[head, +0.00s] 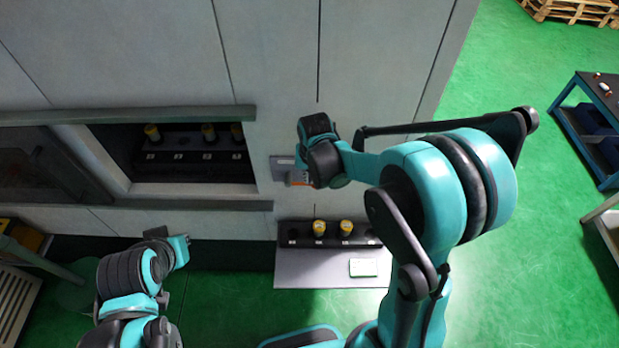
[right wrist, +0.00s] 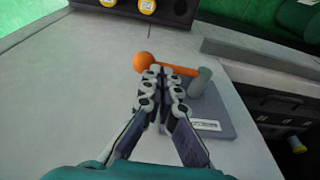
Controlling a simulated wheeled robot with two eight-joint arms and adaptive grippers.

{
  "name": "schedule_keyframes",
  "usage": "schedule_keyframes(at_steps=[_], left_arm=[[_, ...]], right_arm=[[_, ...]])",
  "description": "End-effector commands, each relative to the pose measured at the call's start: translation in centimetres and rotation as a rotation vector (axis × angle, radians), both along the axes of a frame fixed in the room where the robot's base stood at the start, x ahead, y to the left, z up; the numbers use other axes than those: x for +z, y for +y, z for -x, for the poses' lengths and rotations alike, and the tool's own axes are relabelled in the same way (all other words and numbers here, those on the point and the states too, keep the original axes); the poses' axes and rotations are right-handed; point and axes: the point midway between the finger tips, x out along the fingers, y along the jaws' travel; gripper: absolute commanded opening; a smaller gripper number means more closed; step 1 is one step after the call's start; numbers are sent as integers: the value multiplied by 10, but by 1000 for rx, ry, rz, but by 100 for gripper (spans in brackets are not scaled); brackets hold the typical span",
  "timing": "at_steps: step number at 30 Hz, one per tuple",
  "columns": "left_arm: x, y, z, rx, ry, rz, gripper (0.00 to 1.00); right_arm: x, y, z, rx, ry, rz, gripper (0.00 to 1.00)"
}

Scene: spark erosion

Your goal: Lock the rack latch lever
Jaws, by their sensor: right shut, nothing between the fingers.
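The latch lever (right wrist: 180,69) is an orange bar with a round ball knob at its left end in the right wrist view. It joins a grey-green pivot post on a grey plate (right wrist: 222,122) with a small white label. In the head view, a little of the orange lever (head: 297,179) shows beside my right wrist. My right gripper (right wrist: 160,72) is shut and empty, its fingertips at the lever close to the knob; whether they touch it I cannot tell. My left gripper (head: 178,246) is low at the left, away from the lever; its fingers are unclear.
The grey machine wall has an open bay with a black rack (head: 190,170) of yellow-topped holders. Below the lever, a shelf (head: 315,272) carries another black rack (head: 292,238) with yellow-topped holders and a pale card. A blue-framed table (head: 600,85) stands right; green floor between is clear.

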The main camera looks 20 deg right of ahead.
Motion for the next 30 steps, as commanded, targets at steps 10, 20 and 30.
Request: schedule_keyframes(at_steps=[10, 20, 30], left_arm=[[1, 0, 0, 0, 0, 0, 0], [-3, 0, 0, 0, 0, 0, 0], [-33, 0, 0, 0, 0, 0, 0]], right_arm=[[-12, 0, -2, 0, 0, 0, 0], [-14, -1, -2, -1, -4, -14, 0], [-30, -7, 0, -6, -52, -177, 0]])
